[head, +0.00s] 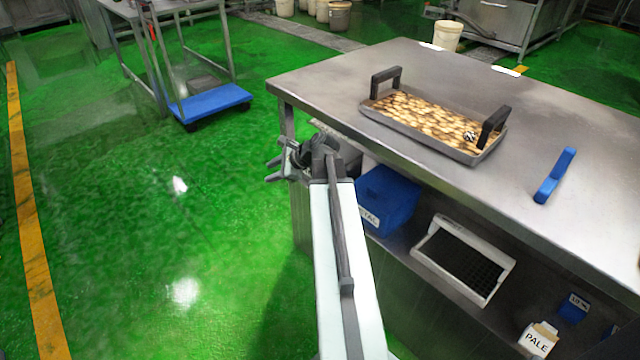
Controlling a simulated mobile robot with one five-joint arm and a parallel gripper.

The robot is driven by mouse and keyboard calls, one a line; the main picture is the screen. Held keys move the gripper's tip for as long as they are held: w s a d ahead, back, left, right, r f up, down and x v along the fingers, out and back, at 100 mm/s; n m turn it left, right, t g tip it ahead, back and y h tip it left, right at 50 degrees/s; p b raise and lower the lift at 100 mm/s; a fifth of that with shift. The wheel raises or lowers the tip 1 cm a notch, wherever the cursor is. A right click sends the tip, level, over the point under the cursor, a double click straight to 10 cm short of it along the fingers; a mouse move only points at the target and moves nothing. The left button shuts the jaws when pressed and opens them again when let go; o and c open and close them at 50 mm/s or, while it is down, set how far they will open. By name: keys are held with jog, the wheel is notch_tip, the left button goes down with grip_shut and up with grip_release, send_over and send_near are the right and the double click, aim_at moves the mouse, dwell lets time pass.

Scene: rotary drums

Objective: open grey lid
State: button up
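I cannot make out a grey lid for certain in the head view. My gripper (270,170) is at the end of my arm, left of the steel table's (560,120) near left corner. It points left over the green floor. Its two dark fingers look spread apart, with nothing between them. A grey tray (420,138) with two black upright handles sits on the table, open on top and filled with brown and pale pieces. A small black-and-white thing (470,136) lies among them.
A blue bar-shaped handle (555,176) lies on the table. A labelled blue bin (388,196), a white crate with a dark grid (463,262) and a "PALE" carton (538,340) are on the lower shelf. A blue cart (210,102) stands back left. The left floor is clear.

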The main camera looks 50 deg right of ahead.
jog(key=s+d+m+t+h+b, duration=0.1)
jog(key=s+d+m, duration=0.1)
jog(key=d, duration=0.4)
jog(key=s+d+m+t+h+b, duration=0.1)
jog(key=s+d+m, duration=0.2)
jog(key=d+m, duration=0.2)
jog(key=s+d+m+t+h+b, duration=0.1)
jog(key=s+d+m, duration=0.2)
jog(key=d, duration=0.5)
jog(key=shift+d+f+m+t+h+b, duration=0.35)
jog(key=shift+f+m+t+h+b, duration=0.05)
jog(key=shift+m, duration=0.2)
jog(key=b+x, duration=0.3)
jog(key=x, duration=0.5)
jog(key=shift+r, duration=0.1)
jog(key=shift+c, duration=0.2)
grip_shut()
